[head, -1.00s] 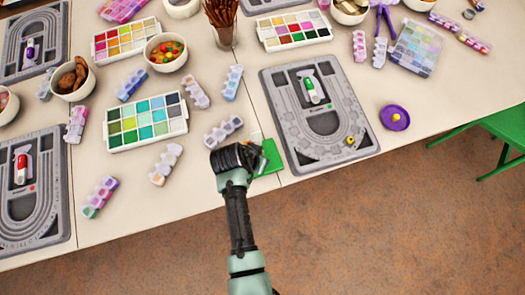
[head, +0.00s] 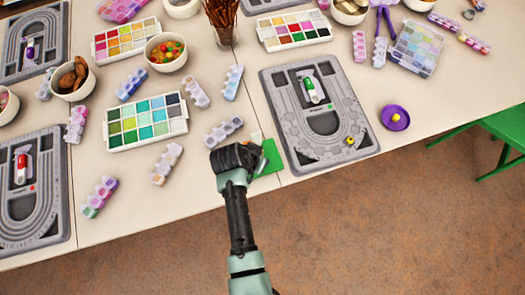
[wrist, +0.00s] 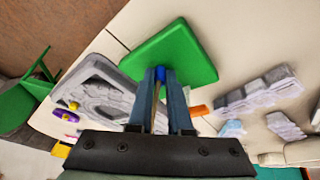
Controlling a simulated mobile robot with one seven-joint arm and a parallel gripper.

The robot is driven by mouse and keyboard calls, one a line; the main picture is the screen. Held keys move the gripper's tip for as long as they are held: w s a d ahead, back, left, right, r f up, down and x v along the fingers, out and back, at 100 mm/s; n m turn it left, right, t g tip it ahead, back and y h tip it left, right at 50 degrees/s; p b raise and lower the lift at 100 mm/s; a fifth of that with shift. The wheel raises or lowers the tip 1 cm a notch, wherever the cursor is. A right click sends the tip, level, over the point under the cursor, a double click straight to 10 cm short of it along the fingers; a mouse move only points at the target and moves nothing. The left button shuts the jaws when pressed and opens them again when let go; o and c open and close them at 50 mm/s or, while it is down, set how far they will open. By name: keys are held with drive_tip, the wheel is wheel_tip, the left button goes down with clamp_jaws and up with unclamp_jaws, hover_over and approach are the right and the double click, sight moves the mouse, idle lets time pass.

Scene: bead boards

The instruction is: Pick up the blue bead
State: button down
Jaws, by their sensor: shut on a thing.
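My gripper (head: 246,163) is over the near edge of the table, at the left of a small green mat (head: 271,158). In the wrist view, the gripper's fingers (wrist: 161,80) are closed on the small blue bead (wrist: 161,73), which shows between their tips. The green mat (wrist: 180,48) lies behind the bead there. I cannot tell whether the bead still touches the mat. In the head view the bead is hidden by my gripper.
A grey bead board (head: 322,145) lies right of the mat, with a yellow bead on it. A purple dish (head: 395,118) sits further right. A pale lidded bead strip (head: 223,130) lies just behind my gripper. A green chair (head: 497,130) stands at the right.

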wheel_tip(320, 180, up, 10)
idle(0.6)
drive_tip(key=shift+r+p, duration=0.15)
drive_tip(key=shift+p, duration=0.2)
drive_tip(key=shift+r+p, duration=0.6)
drive_tip(key=shift+p, duration=0.2)
